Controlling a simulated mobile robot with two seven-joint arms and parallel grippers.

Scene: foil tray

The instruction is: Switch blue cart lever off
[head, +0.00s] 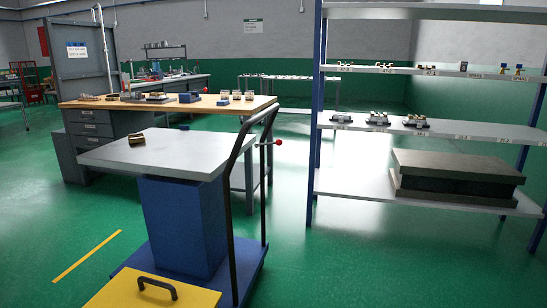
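The blue cart (249,262) stands in the lower middle of the head view, with a flat blue base and a tall black push handle (227,225). A short lever with a red knob (278,142) sticks out to the right near the top of the handle, roughly level. A blue block-shaped column (183,226) rises at the cart, under a light grey tabletop (170,153). Neither of my grippers shows in this view.
A small metal part (137,140) lies on the grey tabletop. A yellow panel with a black grip (150,292) is at the bottom. A wooden-topped workbench (215,107) stands behind. A blue-posted shelf (420,133) stands right. Green floor (340,265) is clear right of the cart.

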